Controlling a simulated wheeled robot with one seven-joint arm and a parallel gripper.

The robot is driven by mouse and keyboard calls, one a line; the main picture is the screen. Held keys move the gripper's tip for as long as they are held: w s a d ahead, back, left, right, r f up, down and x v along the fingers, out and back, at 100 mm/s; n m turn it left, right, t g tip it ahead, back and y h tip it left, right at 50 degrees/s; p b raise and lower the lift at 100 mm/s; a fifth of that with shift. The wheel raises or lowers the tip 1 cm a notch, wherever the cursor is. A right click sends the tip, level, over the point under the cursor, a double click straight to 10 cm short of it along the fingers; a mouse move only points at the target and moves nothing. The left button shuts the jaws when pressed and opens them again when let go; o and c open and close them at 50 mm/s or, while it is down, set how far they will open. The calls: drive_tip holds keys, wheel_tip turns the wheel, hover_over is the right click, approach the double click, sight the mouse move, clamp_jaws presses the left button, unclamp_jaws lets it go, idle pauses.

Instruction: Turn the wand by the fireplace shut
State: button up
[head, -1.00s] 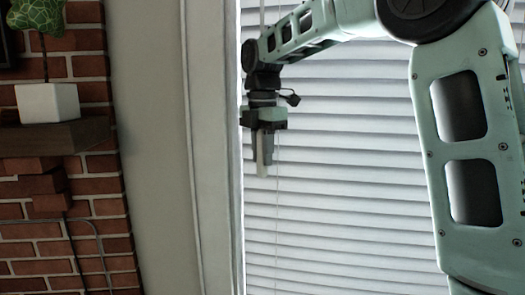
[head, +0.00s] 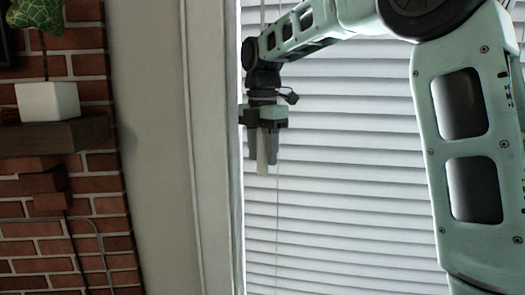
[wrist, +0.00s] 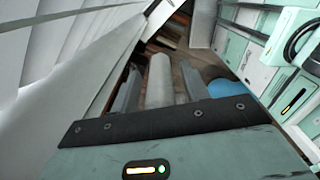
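The wand (head: 262,168) is a pale rod hanging in front of the window blind (head: 350,200) at its left side. Its lower end shows between the fingers of my gripper (head: 264,155), which points down. In the wrist view the wand is a thick whitish cylinder (wrist: 160,80) between the two grey fingers of my gripper (wrist: 160,88), with a gap on each side. The gripper is open around the wand. The upper part of the wand is mostly hidden behind my gripper and arm. The blind's slats are light and tilted, with darker bands between them.
The white window frame (head: 212,150) stands close on the left. Beyond it is the brick fireplace (head: 80,240) with a wooden mantel (head: 50,137) and a white pot (head: 48,101).

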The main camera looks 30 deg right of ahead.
wheel_tip(320, 180, up, 17)
drive_tip(key=shift+r+b, duration=0.2)
drive_tip(key=shift+b, duration=0.15)
idle(0.3)
idle(0.5)
drive_tip(key=s+a+f+m+b, duration=0.35)
drive_tip(key=a+f, duration=0.55)
drive_tip(key=f, duration=0.4)
drive_tip(key=s+a+f+m+b, duration=0.25)
drive_tip(key=a+f+b, duration=0.25)
drive_tip(key=a+f, duration=0.6)
drive_tip(key=s+f+m+b, duration=0.3)
drive_tip(key=s+f, duration=0.8)
drive_tip(key=f, duration=0.3)
drive_tip(key=s+f+m+b, duration=0.3)
drive_tip(key=s+f, duration=0.7)
drive_tip(key=f, duration=0.4)
drive_tip(key=shift+s+f+m+y+b, duration=0.3)
drive_tip(key=shift+s+f+m+b, duration=0.05)
drive_tip(key=shift+f+m, duration=0.05)
